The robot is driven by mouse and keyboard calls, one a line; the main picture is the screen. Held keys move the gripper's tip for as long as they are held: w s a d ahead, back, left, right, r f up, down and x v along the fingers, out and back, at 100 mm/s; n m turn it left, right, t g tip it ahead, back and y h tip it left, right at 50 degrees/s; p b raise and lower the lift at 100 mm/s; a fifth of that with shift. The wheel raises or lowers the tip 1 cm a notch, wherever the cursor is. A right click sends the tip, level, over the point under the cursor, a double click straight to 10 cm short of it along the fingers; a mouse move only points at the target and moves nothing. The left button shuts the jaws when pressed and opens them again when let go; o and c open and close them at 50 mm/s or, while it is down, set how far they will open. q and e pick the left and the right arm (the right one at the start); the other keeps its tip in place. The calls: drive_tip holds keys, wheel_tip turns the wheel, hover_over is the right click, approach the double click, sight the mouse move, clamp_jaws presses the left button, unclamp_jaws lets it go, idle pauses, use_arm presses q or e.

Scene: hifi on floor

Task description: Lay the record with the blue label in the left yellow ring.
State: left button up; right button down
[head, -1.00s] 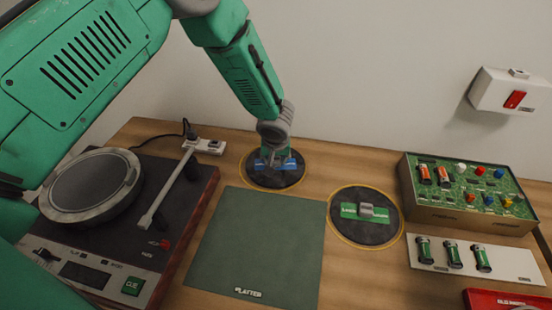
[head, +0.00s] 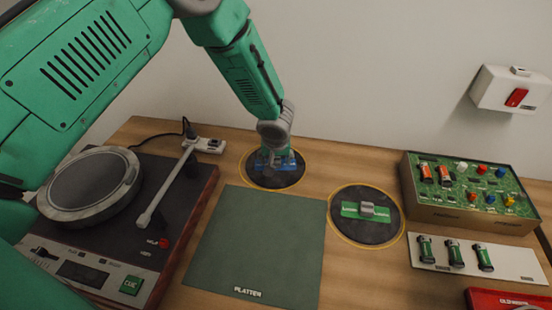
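The record with the blue label (head: 287,179) lies flat inside the left yellow ring (head: 305,172) at the back of the table. My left gripper (head: 268,172) is right over its blue label, low against the record. The wrist hides part of the label, and the fingers are too small and dark to show whether they are open or shut. A record with a green label (head: 365,231) and a grey block at its centre lies in the right yellow ring (head: 403,221). My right gripper is not in view.
A turntable (head: 90,187) with a tonearm stands at the left. A green mat marked PLATTER (head: 257,243) lies empty in the middle. A circuit box (head: 468,193) and a white strip with green cylinders (head: 470,262) are at the right. A red tray edge (head: 495,299) shows front right.

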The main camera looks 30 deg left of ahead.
use_arm(q)
drive_tip(key=shift+s+d+r, duration=0.1)
drive_tip(key=shift+r, duration=0.4)
drive_tip(key=w+a+p+v, duration=0.1)
drive_tip(key=p+v, duration=0.3)
drive_tip(key=v, duration=1.2)
drive_tip(key=shift+w+r+p, duration=0.25)
drive_tip(key=shift+r+p, duration=0.05)
drive_tip(key=shift+r, duration=0.25)
drive_tip(key=shift+d, duration=0.15)
